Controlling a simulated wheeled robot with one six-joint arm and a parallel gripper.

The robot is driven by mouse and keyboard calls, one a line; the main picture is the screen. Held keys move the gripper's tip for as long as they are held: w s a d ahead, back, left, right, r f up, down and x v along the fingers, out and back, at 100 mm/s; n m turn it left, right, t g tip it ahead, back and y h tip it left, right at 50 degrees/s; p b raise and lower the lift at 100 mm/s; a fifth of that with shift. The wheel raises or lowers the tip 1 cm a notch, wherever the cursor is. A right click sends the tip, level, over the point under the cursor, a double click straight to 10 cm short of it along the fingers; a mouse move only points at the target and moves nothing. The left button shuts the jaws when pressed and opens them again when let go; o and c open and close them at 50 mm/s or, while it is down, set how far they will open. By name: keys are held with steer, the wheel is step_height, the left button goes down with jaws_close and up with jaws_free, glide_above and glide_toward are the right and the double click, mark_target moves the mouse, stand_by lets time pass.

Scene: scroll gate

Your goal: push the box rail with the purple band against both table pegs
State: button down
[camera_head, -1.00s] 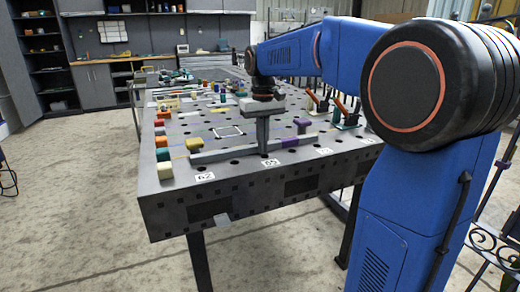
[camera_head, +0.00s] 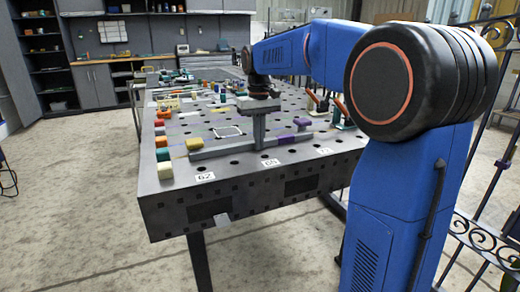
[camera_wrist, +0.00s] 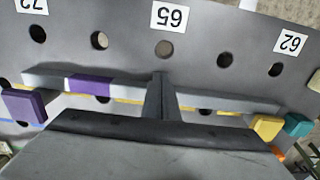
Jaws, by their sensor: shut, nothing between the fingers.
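The long grey box rail (camera_head: 225,149) lies across the near part of the table, its purple band (camera_head: 287,140) right of the middle. The rail also shows in the wrist view (camera_wrist: 215,98), with the band (camera_wrist: 90,84) at left. The yellow peg (camera_head: 194,144) stands behind its left end and the purple peg (camera_head: 302,123) behind its right end. Both pegs show in the wrist view, purple (camera_wrist: 22,104) and yellow (camera_wrist: 267,127). Both are very close to the rail; I cannot tell whether they touch. My gripper (camera_head: 259,144) is shut and empty, fingers down at the rail's middle.
Several coloured blocks (camera_head: 163,155) line the table's left edge. A white square outline (camera_head: 228,131) lies behind the rail. Orange-handled clamps (camera_head: 340,108) stand at the right. The perforated tabletop in front of the rail is clear except for number labels (camera_head: 205,177).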

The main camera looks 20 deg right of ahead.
steer(key=shift+w, duration=0.2)
steer(key=shift+s, duration=0.1)
stand_by(0.4)
steer(key=shift+s, duration=1.2)
step_height(320, 180, up, 8)
stand_by(0.6)
